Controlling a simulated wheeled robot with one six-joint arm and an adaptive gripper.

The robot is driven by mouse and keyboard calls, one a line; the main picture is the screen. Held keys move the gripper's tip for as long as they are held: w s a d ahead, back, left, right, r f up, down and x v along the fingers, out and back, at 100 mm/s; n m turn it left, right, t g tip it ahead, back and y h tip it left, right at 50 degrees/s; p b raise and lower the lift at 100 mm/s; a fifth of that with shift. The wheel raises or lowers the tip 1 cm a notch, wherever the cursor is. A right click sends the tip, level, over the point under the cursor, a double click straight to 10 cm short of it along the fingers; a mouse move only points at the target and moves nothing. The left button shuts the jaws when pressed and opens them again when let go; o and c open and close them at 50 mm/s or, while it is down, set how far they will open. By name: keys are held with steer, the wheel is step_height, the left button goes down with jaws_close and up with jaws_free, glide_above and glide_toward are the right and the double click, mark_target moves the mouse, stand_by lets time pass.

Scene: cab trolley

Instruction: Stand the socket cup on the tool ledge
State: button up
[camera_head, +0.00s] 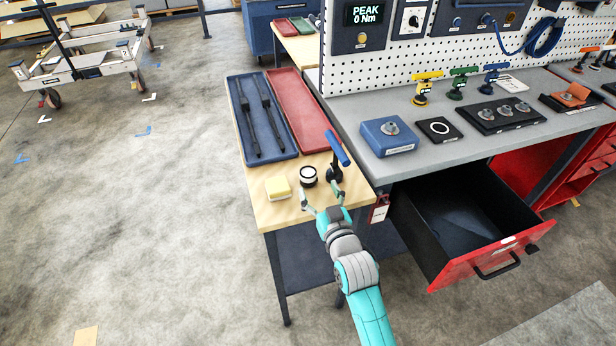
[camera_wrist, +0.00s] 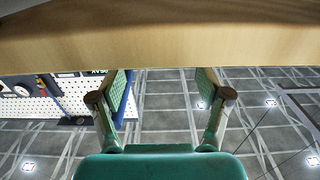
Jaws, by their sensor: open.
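A small black-and-white round cup (camera_head: 308,177), which looks like the socket cup, stands on the wooden side table (camera_head: 277,214). My gripper (camera_head: 323,201) is at the table's front edge, just in front of the cup, with its fingers spread and nothing between them. In the wrist view my gripper (camera_wrist: 161,82) is open and empty, and the pale wooden table (camera_wrist: 160,45) fills the top. The cup does not show there. I cannot tell for sure which surface is the tool ledge; the grey workbench (camera_head: 352,133) stands to the right.
Blue (camera_head: 245,130) and red (camera_head: 310,125) trays lie behind. An open red drawer (camera_head: 490,262) juts out at right.

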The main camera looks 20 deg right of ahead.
mark_target(311, 178)
steer(key=shift+w, duration=1.05)
steer(key=w, duration=0.3)
steer(key=shift+w+a+r, duration=0.2)
steer(key=shift+w+a, duration=0.1)
steer(key=shift+w, duration=0.8)
steer(key=c, duration=1.4)
steer(key=shift+c, duration=0.2)
steer(key=shift+s, duration=0.1)
